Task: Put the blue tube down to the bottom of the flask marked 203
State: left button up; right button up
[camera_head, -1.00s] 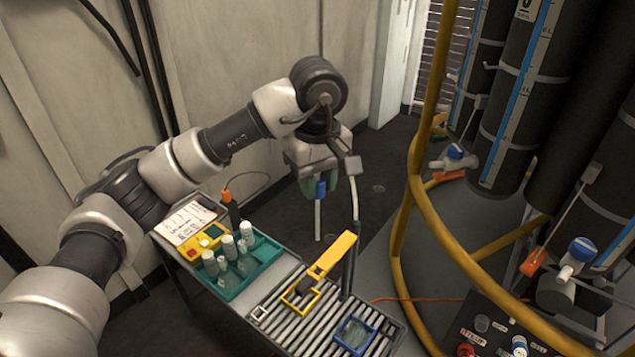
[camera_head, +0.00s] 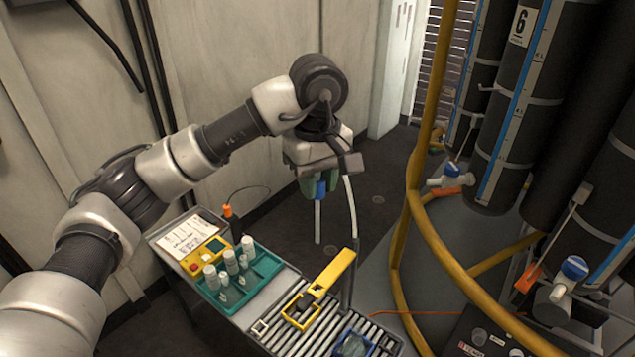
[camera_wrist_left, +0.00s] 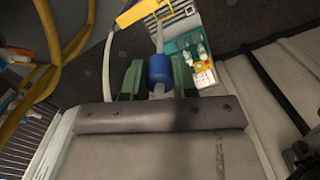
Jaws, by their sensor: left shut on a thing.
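My left gripper (camera_head: 318,186) is shut on the blue sleeve (camera_head: 320,189) of the blue tube, whose thin white end (camera_head: 317,225) hangs straight down over the dark floor, behind the cart. In the left wrist view the sleeve (camera_wrist_left: 159,70) sits between green fingers (camera_wrist_left: 158,80). A pale hose (camera_head: 352,215) runs from beside the gripper down toward the cart. Several small white-capped flasks (camera_head: 230,262) stand in a teal tray (camera_head: 268,264), left of and nearer than the tube; the tray also shows in the wrist view (camera_wrist_left: 185,42). I cannot read 203 on any flask. My right gripper is not in view.
The cart has a roller top (camera_head: 288,339) with a yellow bar tool (camera_head: 335,270) and a blue-framed piece (camera_head: 353,345). A label sheet (camera_head: 187,236) lies behind the tray. Yellow rails (camera_head: 400,240) and dark cylinders with blue-handled valves stand at the right.

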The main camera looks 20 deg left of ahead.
pick_arm(q)
jog(key=shift+r+p, duration=1.3)
jog(key=shift+r, duration=0.9)
jog(key=d+f+b, duration=0.1)
jog(key=d+f, duration=0.2)
jog(key=f, duration=0.8)
jog(key=d+f+b, duration=0.1)
jog(key=d+f, duration=0.2)
jog(key=f, duration=0.9)
jog(key=w+d+f+b, duration=0.1)
jog(key=d+f, duration=0.3)
jog(key=f, duration=0.7)
jog(key=shift+f, duration=0.4)
jog(key=shift+d, duration=0.1)
jog(key=shift+f+b, duration=0.3)
jog(key=shift+b, duration=0.3)
jog(key=shift+s, duration=0.1)
jog(key=shift+f, duration=0.1)
